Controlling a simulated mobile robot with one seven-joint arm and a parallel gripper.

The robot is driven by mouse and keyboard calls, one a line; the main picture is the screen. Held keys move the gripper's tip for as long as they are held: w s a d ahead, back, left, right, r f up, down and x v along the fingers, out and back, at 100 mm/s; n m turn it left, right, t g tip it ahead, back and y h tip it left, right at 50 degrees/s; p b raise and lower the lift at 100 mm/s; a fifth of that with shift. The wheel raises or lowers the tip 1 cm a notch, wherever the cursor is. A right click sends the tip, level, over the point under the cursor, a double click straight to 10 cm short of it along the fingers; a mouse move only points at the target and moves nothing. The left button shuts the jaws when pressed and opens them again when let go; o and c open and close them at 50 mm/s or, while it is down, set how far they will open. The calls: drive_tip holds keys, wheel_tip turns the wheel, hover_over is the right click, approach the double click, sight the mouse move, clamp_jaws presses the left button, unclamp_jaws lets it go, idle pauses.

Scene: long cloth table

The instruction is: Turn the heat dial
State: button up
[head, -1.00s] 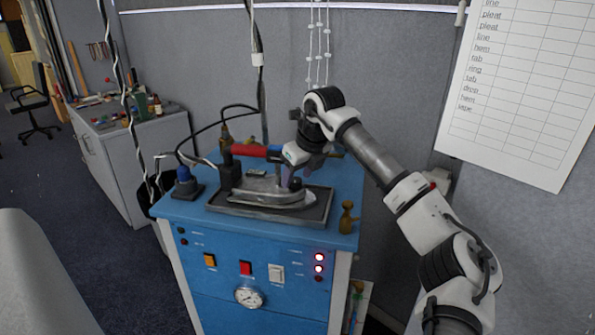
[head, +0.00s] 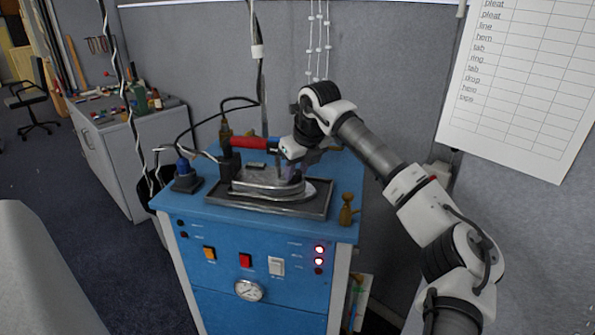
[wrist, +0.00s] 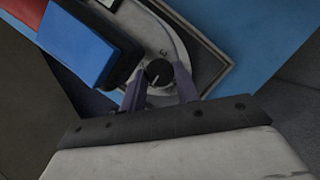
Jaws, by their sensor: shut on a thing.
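A steam iron (head: 262,184) with a red and dark handle (head: 248,142) rests on a tray (head: 222,200) on the blue cabinet top. In the wrist view the iron's black round heat dial (wrist: 158,71) has a light pointer line and sits on the grey metal body (wrist: 181,62), beside the blue-and-dark handle (wrist: 80,42). My gripper (wrist: 159,84) has its purple fingers on either side of the dial, shut on it. In the head view my gripper (head: 289,172) is low over the right part of the iron, and the dial is hidden there.
The blue cabinet (head: 215,285) has switches, red lamps and a gauge (head: 249,290) on its front. A brown bottle-like object (head: 347,209) stands at the top's right corner, and a blue-capped item (head: 185,176) at the left. Cables hang behind the iron.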

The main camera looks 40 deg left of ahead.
drive_tip(key=shift+f+m+t+b, duration=0.2)
drive_tip(key=shift+m+t+b, duration=0.2)
drive_tip(key=shift+m+b, duration=0.45)
drive_tip(key=shift+s+a+r+m+t+h+b, duration=0.1)
drive_tip(key=shift+m+t+h+b, duration=0.1)
drive_tip(key=shift+m, duration=0.3)
drive_tip(key=shift+r+m+t+h+b, duration=0.1)
drive_tip(key=shift+m+b, duration=0.05)
drive_tip(key=shift+m, duration=0.3)
drive_tip(key=o, duration=1)
drive_tip(key=b+v, duration=0.3)
drive_tip(key=v, duration=1.1)
